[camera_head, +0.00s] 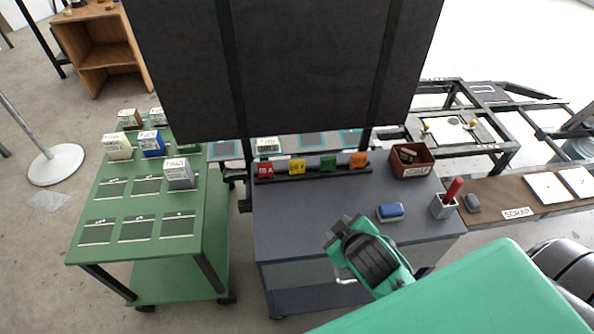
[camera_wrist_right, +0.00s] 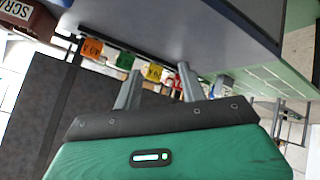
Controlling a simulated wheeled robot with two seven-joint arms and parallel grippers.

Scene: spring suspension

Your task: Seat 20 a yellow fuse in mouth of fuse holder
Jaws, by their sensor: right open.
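The yellow fuse (camera_head: 297,167) stands in a row with red, green and orange blocks in a dark rack at the back left of the grey table. It also shows in the right wrist view (camera_wrist_right: 153,73), framed between my fingers but beyond them. My right gripper (camera_wrist_right: 158,69) is open and empty. In the head view my right wrist is above the table's front, apart from the row; its fingertips are not clear there. I cannot make out the fuse holder or its mouth for certain. My left gripper is not in view.
The grey table (camera_head: 300,220) has a brown bin (camera_head: 412,172), a blue block (camera_head: 391,211) and a cup with a red stick (camera_head: 444,207). A green cart (camera_head: 215,255) with several small boxes stands left. A large dark panel (camera_head: 285,60) rises behind the table.

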